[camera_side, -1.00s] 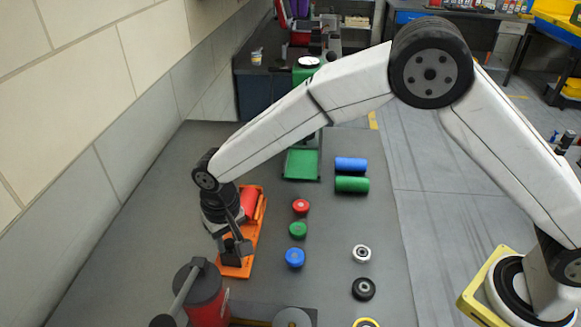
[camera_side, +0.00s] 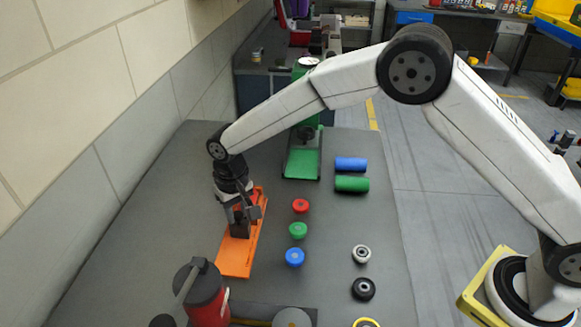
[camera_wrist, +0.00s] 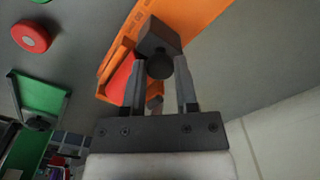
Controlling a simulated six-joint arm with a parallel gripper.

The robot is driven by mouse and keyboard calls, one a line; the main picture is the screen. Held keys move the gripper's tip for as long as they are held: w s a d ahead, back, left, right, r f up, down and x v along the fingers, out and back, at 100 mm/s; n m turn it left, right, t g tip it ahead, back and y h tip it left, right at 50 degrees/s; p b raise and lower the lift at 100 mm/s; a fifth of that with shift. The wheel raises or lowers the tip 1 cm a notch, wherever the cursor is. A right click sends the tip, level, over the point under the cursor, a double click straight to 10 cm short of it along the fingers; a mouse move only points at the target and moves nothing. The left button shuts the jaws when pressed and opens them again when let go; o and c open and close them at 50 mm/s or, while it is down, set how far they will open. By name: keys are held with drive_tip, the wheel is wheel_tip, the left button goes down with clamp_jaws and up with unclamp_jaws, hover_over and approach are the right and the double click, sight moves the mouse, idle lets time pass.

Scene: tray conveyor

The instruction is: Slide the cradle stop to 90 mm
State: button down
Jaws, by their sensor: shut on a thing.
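The orange cradle (camera_side: 235,262) lies lengthwise on the grey table, left of the row of small coloured discs. The cradle stop is a dark block (camera_side: 240,229) on the cradle, around the middle of its length. My gripper (camera_side: 243,211) is over the stop. In the wrist view the stop (camera_wrist: 157,36) shows a round dark knob (camera_wrist: 160,67), and my gripper (camera_wrist: 168,70) is shut on it. A red cylinder (camera_wrist: 121,80) lies in the cradle beyond the stop, mostly hidden by the gripper in the side view. I cannot read any scale.
Red (camera_side: 300,206), green (camera_side: 298,230) and blue (camera_side: 294,257) discs stand right of the cradle. Blue (camera_side: 351,164) and green (camera_side: 352,184) cylinders lie behind them, near a green tray (camera_side: 302,165). A red canister (camera_side: 207,300) stands at the front. The left table is clear.

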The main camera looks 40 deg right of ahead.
drive_tip(key=shift+w+d+r, duration=0.1)
drive_tip(key=shift+w+d, duration=0.35)
drive_tip(key=shift+w, duration=0.1)
drive_tip(key=shift+c, duration=1.9)
unclamp_jaws()
wheel_tip(320, 180, up, 8)
drive_tip(key=shift+d, duration=0.15)
